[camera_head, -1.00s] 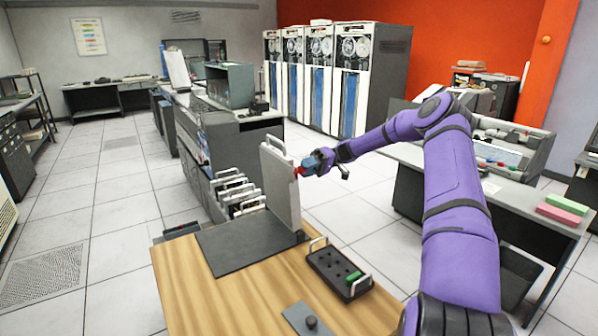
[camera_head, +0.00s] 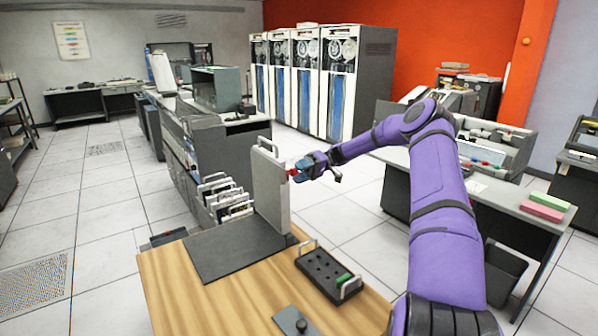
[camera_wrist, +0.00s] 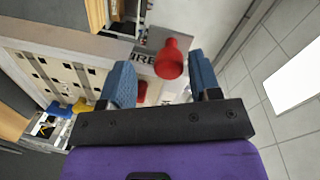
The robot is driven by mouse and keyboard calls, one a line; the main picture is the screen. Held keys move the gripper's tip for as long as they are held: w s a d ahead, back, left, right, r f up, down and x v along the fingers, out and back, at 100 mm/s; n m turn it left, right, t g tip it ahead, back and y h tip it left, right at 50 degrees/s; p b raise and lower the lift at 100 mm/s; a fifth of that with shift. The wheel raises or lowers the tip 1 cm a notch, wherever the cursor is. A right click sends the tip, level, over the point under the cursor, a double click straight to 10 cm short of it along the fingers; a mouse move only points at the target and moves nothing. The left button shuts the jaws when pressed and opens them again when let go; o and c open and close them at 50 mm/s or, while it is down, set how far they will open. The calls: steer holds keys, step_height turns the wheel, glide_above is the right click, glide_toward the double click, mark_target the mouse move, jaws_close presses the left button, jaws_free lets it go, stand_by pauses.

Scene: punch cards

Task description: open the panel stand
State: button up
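The panel stand is an upright light grey panel (camera_head: 270,192) with a handle on top, at the edge of a dark flat plate (camera_head: 232,246) on the wooden table. In the wrist view the panel's inner face (camera_wrist: 62,72) shows slots, a yellow and a blue peg, and partly hidden lettering. A red knob (camera_wrist: 171,60) stands out near the panel's edge. My gripper (camera_head: 300,171) is at the panel's right side. In the wrist view its blue fingers (camera_wrist: 163,82) are apart, with the knob in the gap, nearer the right finger. Whether a finger touches the knob I cannot tell.
A black block with handles and a green piece (camera_head: 328,273) sits right of the plate on the wooden table (camera_head: 205,300). A small grey plate with a knob (camera_head: 297,322) lies in front. Handled panels (camera_head: 226,197) stand behind. A desk (camera_head: 490,195) is at right.

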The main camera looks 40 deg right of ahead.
steer(key=shift+a+r, duration=0.1)
steer(key=shift+r, duration=0.15)
steer(key=d+r, duration=0.1)
steer(key=d, duration=0.9)
steer(key=shift+d, duration=0.35)
steer(key=shift+r, duration=0.1)
